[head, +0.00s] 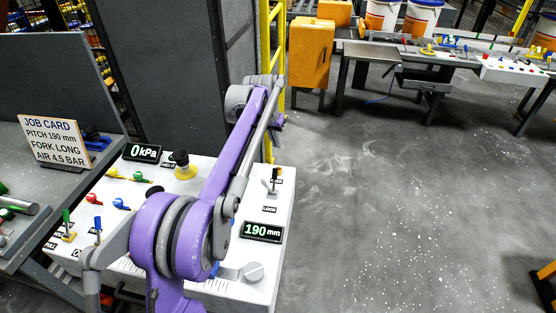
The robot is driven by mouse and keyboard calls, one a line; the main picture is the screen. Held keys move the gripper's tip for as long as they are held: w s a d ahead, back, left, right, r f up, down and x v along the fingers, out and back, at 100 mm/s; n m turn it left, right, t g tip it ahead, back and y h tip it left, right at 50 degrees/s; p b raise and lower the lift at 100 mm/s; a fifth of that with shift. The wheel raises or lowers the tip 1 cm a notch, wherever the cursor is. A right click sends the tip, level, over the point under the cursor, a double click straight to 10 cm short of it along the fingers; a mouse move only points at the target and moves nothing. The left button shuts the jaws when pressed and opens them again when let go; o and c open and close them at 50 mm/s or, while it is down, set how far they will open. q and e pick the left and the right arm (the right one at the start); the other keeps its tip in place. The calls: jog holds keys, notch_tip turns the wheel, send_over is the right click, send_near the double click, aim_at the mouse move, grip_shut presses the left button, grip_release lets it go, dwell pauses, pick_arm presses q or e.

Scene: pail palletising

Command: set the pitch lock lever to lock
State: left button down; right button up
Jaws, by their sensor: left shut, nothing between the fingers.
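The pitch display (262,232) reads 190 mm. My purple and grey left arm crosses the panel in front, left of the lever and apart from it in the picture. My left gripper (221,236) is mostly hidden by the arm; it is shut and empty. My right gripper does not show.
A job card (56,142) stands on the grey bench at left. A yellow post rises behind. Open floor (400,200) lies to the right.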

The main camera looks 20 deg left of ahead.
aim_at(274, 179)
pick_arm(q)
jog(key=x, duration=0.9)
jog(key=shift+d+f, duration=0.1)
jog(key=shift+f, duration=0.3)
jog(key=s, duration=0.1)
jog(key=s+r, duration=0.1)
jog(key=s, duration=0.1)
jog(key=shift+s+d+r, duration=0.1)
jog(key=shift+s+r, duration=0.05)
jog(key=shift+s, duration=0.1)
jog(key=shift+s, duration=0.1)
